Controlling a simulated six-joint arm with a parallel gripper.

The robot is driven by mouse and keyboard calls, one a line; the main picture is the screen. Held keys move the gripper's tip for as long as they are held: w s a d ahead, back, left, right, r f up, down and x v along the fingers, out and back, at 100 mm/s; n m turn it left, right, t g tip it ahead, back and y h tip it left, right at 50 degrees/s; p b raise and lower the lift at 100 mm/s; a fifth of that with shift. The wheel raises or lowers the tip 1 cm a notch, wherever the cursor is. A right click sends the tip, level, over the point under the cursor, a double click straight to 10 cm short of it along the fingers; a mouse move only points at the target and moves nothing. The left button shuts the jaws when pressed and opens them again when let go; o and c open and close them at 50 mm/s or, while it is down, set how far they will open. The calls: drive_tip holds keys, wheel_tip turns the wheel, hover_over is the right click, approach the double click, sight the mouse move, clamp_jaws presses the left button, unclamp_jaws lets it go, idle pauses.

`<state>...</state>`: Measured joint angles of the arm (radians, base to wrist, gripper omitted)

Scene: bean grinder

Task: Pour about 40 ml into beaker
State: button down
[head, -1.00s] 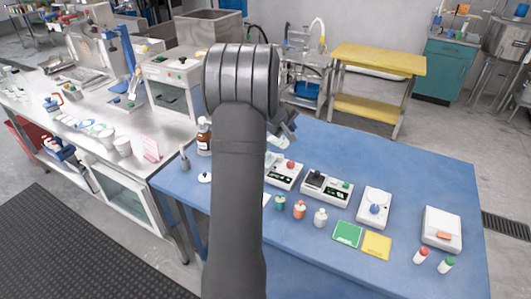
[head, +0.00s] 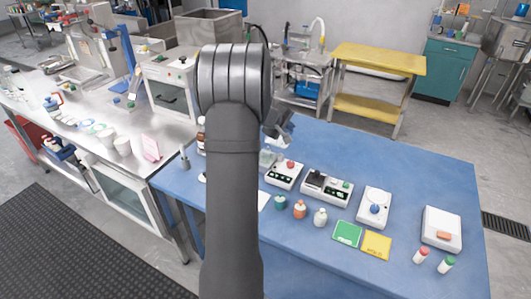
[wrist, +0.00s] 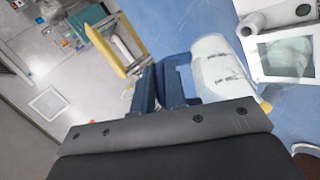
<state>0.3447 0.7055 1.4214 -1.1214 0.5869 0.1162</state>
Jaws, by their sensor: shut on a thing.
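My gripper (head: 280,124) is above the blue table, just right of my arm. In the wrist view its dark blue fingers (wrist: 165,84) are closed at the side of a pale vessel with dark markings (wrist: 215,66). The held vessel shows as a small light shape under the gripper in the head view (head: 287,134), and it looks tilted. How much liquid it holds cannot be told. A clear glass beaker (head: 267,158) stands on the table below the gripper, partly beside my arm. Its fill level is too small to read. No stream is visible.
A white device with a red knob (head: 284,174) stands right of the beaker, with more devices (head: 326,187) further right. Small bottles (head: 299,210) stand in front. A brown bottle (head: 201,136) is partly hidden by my arm. The back right of the blue table (head: 400,160) is clear.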

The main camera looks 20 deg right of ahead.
drive_tip(key=shift+a+f, duration=0.1)
drive_tip(key=shift+a, duration=0.05)
drive_tip(key=shift+d+h, duration=0.35)
drive_tip(key=shift+h, duration=0.05)
drive_tip(key=shift+a+f+h, duration=0.1)
drive_tip(key=shift+a+h, duration=0.1)
drive_tip(key=shift+h, duration=0.1)
idle(0.6)
drive_tip(key=shift+d+f+n+h+p, duration=0.1)
drive_tip(key=shift+n+h+p, duration=0.2)
drive_tip(key=shift+h+p, duration=0.1)
drive_tip(key=shift+a+r+h+p, duration=0.25)
drive_tip(key=shift+a+h+p, duration=0.05)
drive_tip(key=shift+h+p, duration=0.2)
idle(0.6)
drive_tip(key=shift+d+f+y, duration=0.1)
drive_tip(key=shift+d+y, duration=0.5)
drive_tip(key=shift+y, duration=0.1)
drive_tip(key=shift+d+y, duration=0.3)
drive_tip(key=shift+y, duration=0.4)
drive_tip(key=shift+d+r+m+y, duration=0.2)
drive_tip(key=shift+r+m+y, duration=0.05)
drive_tip(key=shift+m+y, duration=0.25)
